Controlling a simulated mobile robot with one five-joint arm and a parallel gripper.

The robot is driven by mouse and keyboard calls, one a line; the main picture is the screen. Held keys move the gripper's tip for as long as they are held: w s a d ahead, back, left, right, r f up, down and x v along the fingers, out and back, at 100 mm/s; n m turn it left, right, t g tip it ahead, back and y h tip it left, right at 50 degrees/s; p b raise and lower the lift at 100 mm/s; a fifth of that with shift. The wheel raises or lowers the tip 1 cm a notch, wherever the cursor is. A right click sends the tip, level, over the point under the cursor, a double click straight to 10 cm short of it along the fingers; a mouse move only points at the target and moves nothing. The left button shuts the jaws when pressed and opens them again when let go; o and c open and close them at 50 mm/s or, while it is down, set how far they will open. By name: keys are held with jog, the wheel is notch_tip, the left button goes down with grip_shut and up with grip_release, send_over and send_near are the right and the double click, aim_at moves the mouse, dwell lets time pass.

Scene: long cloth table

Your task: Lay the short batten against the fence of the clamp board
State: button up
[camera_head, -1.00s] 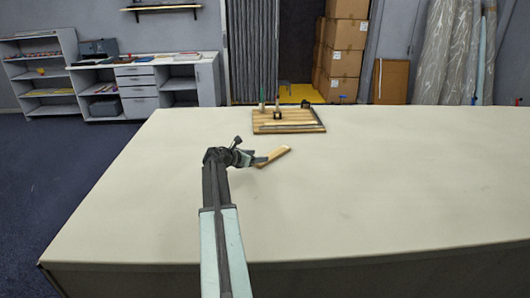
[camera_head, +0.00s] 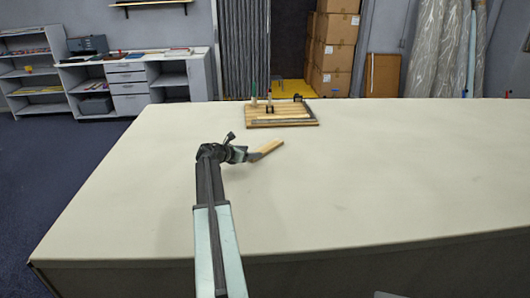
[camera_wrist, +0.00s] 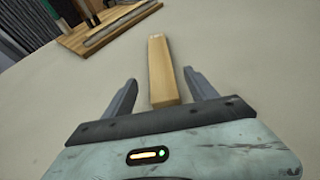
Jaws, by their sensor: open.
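The short batten (camera_head: 268,149) is a pale wooden strip lying on the cloth table. In the wrist view the batten (camera_wrist: 161,70) runs lengthwise, its near end between the two fingers. My gripper (camera_head: 250,156) is open around that near end; in the wrist view my gripper (camera_wrist: 160,86) shows a gap on both sides of the wood. The clamp board (camera_head: 262,121) lies farther back on the table, with upright clamps on it. The clamp board also shows at the top left of the wrist view (camera_wrist: 100,27), with a grey strip along it that may be the fence.
The long cloth table (camera_head: 370,180) is clear to the right and left of my arm. Its back edge runs just behind the clamp board. Shelves (camera_head: 30,70), stacked boxes (camera_head: 335,45) and wrapped rolls (camera_head: 440,50) stand beyond the table.

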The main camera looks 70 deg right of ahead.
aim_at(262, 150)
jog(key=b+x, duration=0.1)
jog(key=x, duration=0.1)
jog(key=b+x, duration=0.1)
jog(key=x, duration=0.2)
jog(key=shift+f, duration=0.3)
jog(key=shift+a+r, duration=0.1)
grip_shut()
jog(key=shift+r+p, duration=0.45)
jog(key=shift+r, duration=0.05)
notch_tip(262, 150, up, 3)
jog(key=p, duration=0.3)
jog(key=shift+r, duration=0.1)
jog(key=s+a, duration=0.1)
jog(key=a, duration=0.4)
jog(key=s+a, duration=0.2)
jog(key=a, duration=0.3)
jog(key=s+a+r+p, duration=0.1)
jog(key=s+a, duration=0.1)
jog(key=a, duration=0.3)
jog(key=shift+s, duration=0.2)
notch_tip(262, 150, up, 5)
jog(key=p, duration=0.5)
jog(key=shift+r, duration=0.15)
